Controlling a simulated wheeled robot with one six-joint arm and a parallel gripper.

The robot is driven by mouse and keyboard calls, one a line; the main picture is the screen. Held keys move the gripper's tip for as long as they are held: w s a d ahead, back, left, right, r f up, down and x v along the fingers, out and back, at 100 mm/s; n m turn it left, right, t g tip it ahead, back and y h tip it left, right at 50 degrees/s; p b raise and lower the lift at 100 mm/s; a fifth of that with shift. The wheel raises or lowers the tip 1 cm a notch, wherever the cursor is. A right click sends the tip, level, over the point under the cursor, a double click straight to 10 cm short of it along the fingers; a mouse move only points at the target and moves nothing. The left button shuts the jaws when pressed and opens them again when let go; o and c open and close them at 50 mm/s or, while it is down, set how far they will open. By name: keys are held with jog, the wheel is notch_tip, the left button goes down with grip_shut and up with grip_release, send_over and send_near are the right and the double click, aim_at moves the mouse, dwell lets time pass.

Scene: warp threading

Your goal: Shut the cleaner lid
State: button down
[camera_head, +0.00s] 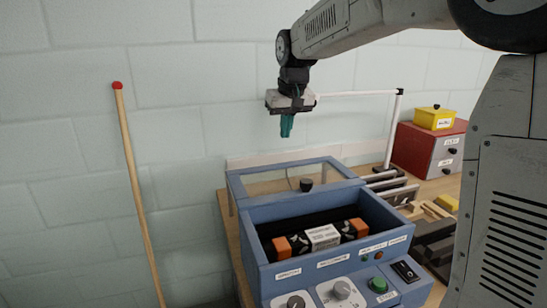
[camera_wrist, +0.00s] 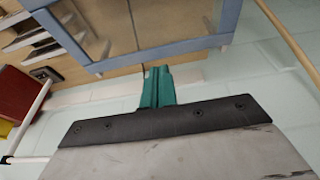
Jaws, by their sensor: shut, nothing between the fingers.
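The cleaner (camera_head: 350,240) is a blue box on the wooden table, with knobs and buttons on its front panel. Its lid (camera_head: 236,190) is a blue frame with a clear pane and a black knob (camera_head: 306,184). The lid lies back behind the open tub, so the tub's inside shows. In the tub are a white labelled block (camera_head: 323,236) and orange-ended dark pieces. My gripper (camera_head: 287,126), with teal fingers, is shut and empty, above and behind the lid. In the wrist view the fingers (camera_wrist: 157,86) are together near the lid's blue frame (camera_wrist: 150,57).
A red drawer cabinet (camera_head: 420,150) with a yellow box (camera_head: 434,118) on top stands at the right. A white post with a horizontal bar (camera_head: 396,125) rises near my gripper. A red-tipped wooden pole (camera_head: 138,190) leans at the left.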

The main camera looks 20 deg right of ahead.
jog(key=w+f, duration=0.3)
jog(key=w, duration=0.7)
notch_tip(320, 180, down, 9)
jog(key=shift+s+f, duration=0.15)
jog(key=shift+s, duration=0.05)
jog(key=shift+a, duration=0.15)
